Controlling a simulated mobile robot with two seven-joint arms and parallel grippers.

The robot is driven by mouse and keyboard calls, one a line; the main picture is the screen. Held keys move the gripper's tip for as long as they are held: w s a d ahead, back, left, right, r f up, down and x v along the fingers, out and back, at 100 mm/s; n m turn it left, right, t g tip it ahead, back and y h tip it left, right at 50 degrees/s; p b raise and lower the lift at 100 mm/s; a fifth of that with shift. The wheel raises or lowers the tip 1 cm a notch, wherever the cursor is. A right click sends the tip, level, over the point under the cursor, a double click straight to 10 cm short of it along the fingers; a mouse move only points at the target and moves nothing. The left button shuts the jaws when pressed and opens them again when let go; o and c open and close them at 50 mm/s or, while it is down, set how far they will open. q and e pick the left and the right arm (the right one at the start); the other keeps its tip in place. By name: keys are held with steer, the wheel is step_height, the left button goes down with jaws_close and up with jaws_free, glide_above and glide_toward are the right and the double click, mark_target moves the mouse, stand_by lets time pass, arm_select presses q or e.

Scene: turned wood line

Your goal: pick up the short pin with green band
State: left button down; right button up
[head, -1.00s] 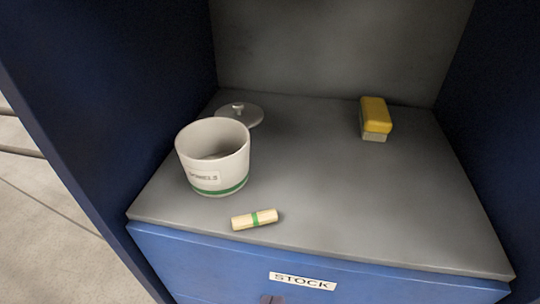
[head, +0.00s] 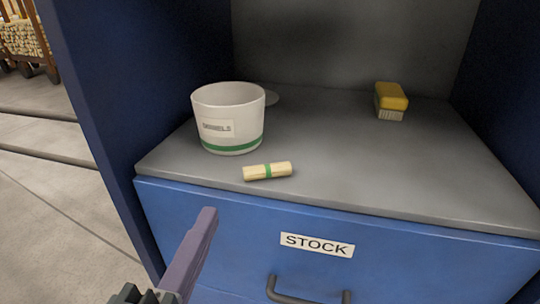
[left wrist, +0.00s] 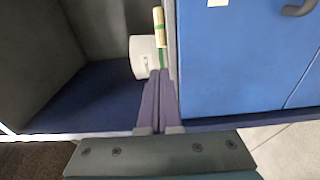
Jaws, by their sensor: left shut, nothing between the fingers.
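The short pin with green band (head: 267,171) lies on its side on the grey shelf (head: 350,170), near its front edge and just in front of the white pot. It also shows in the left wrist view (left wrist: 158,27), at the top. My left gripper (head: 209,212) is in front of the blue drawer face, below the shelf edge and apart from the pin. In the left wrist view its two purple fingers (left wrist: 158,75) are together with nothing between them. My right gripper is not in view.
A yellow brush (head: 391,101) stands at the back right. Blue side walls flank the shelf. A drawer marked STOCK (head: 400,256) has a dark handle (head: 308,296).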

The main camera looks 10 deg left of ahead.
mark_target(257, 174)
arm_select(q)
steer(key=w, duration=0.6)
steer(key=w+b, duration=0.1)
steer(key=w, duration=0.3)
steer(key=shift+a, duration=0.35)
steer(key=shift+s+d, duration=0.3)
steer(key=shift+d, duration=0.65)
steer(key=shift+s+d, duration=0.25)
steer(key=shift+d, duration=0.65)
steer(key=shift+a, duration=0.1)
